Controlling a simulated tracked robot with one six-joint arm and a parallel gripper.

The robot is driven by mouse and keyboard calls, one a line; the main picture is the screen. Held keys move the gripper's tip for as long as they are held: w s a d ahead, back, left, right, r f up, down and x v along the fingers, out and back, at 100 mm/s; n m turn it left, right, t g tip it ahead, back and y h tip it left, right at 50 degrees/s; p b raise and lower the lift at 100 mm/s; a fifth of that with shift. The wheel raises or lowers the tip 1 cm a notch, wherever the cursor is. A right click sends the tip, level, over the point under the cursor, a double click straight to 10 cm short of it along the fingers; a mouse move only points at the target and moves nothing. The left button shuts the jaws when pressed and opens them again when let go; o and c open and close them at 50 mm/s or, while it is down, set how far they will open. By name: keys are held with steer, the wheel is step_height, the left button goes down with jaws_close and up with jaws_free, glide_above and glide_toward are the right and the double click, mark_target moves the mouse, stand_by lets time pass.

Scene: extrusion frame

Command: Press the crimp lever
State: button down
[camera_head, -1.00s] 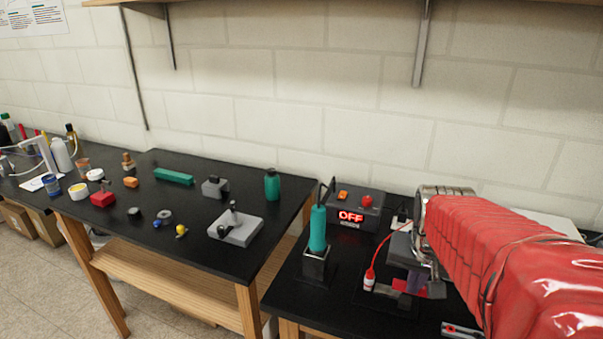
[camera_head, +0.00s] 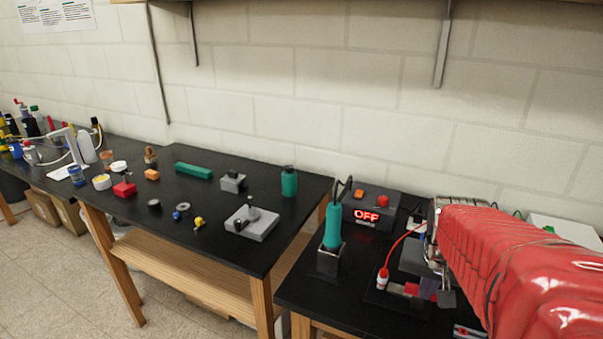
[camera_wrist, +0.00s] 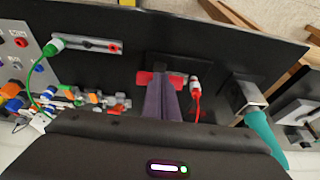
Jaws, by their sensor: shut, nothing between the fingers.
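My gripper (camera_wrist: 163,84) is shut and empty. In the wrist view its purple-grey fingers point at a red block (camera_wrist: 144,78) on a black plate and overlap it in the picture. In the head view the gripper (camera_head: 429,289) hangs under my red arm, close to the red block (camera_head: 411,289). A red-and-white plug (camera_wrist: 195,82) with a red cable stands beside the block. It also shows in the head view (camera_head: 383,278). I cannot make out a crimp lever for sure; the fingers hide part of the block. Contact cannot be told.
A teal soldering iron (camera_head: 332,227) stands in its holder, beside a station (camera_head: 371,206) reading OFF. A green-and-white plug (camera_wrist: 52,47) lies on another plate. The left table (camera_head: 215,217) holds several small parts and a grey fixture (camera_head: 258,228).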

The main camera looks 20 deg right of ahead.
steer(key=s+a+r, duration=0.5)
steer(key=r, duration=0.5)
steer(key=shift+s+r, duration=0.35)
steer(key=shift+w, duration=0.1)
stand_by(0.7)
steer(key=w+a+f+n+t+y, duration=0.1)
steer(key=a+f+n, duration=0.2)
steer(key=a, duration=0.6)
steer(key=w+a+f+n+t+y, duration=0.1)
steer(key=a+f+n, duration=0.2)
steer(key=a, duration=0.6)
steer(key=shift+n+t+y, duration=0.3)
steer(key=shift+n, duration=0.9)
steer(key=shift+w+a, duration=0.1)
